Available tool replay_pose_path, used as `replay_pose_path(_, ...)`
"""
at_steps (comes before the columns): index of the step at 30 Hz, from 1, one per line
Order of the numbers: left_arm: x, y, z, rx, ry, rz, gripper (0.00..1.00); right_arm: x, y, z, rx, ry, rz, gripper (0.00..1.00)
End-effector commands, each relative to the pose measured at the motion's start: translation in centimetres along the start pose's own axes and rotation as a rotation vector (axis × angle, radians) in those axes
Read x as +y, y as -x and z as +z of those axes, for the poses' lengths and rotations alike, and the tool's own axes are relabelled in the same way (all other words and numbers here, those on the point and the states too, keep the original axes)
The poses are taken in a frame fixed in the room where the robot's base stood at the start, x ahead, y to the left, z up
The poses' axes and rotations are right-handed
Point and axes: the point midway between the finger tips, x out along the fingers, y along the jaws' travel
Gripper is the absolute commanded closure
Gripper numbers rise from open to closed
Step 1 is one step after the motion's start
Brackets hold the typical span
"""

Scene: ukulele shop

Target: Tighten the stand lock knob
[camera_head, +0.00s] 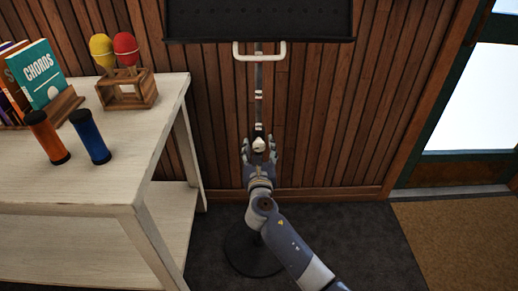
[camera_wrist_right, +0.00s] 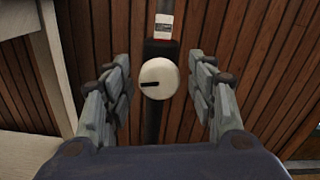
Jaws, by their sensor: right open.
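The stand lock knob (camera_wrist_right: 158,78) is a round cream knob with a dark mark pointing left. It sits on a black collar on the dark stand pole (camera_wrist_right: 153,122). In the head view the knob (camera_head: 259,145) shows small at the end of my right arm. My right gripper (camera_wrist_right: 160,80) is open, with one finger on each side of the knob and a visible gap on both sides. The stand (camera_head: 260,90) rises to a black tray-like top (camera_head: 258,20) with a white handle bar. Its round base (camera_head: 250,255) is partly hidden by my right arm. My left gripper is out of view.
A whitewashed shelf table (camera_head: 100,170) stands at the left, holding books (camera_head: 42,75), maracas (camera_head: 126,48) in a wooden holder, and two shakers (camera_head: 90,137). A wood-panelled wall (camera_head: 330,110) is close behind the stand. The dark carpet to the right is clear.

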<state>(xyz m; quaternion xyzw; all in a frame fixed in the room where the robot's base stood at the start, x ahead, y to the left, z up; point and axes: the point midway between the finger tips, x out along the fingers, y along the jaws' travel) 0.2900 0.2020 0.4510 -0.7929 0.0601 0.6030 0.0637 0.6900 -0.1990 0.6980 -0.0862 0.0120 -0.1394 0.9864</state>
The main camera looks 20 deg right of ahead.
Motion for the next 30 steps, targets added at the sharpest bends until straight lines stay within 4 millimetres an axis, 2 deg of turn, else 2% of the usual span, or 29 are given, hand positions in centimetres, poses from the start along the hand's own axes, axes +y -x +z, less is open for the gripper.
replay_pose_path(10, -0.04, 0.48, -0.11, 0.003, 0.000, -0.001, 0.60, 0.01, -0.58, -0.01, 0.001, -0.001, 0.001, 0.48)
replay_pose_path(11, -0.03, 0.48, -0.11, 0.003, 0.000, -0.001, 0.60, 0.01, -0.58, -0.01, 0.001, -0.001, 0.001, 0.50)
replay_pose_path(15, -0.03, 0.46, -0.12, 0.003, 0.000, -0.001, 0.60, 0.01, -0.57, -0.01, 0.001, -0.001, 0.001, 0.82)
replay_pose_path(17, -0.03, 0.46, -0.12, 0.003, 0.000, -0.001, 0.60, 0.00, -0.56, -0.01, 0.001, -0.001, 0.001, 0.93)
replay_pose_path(30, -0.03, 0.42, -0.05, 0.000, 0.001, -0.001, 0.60, 0.02, -0.56, -0.03, 0.001, -0.064, 0.000, 0.93)
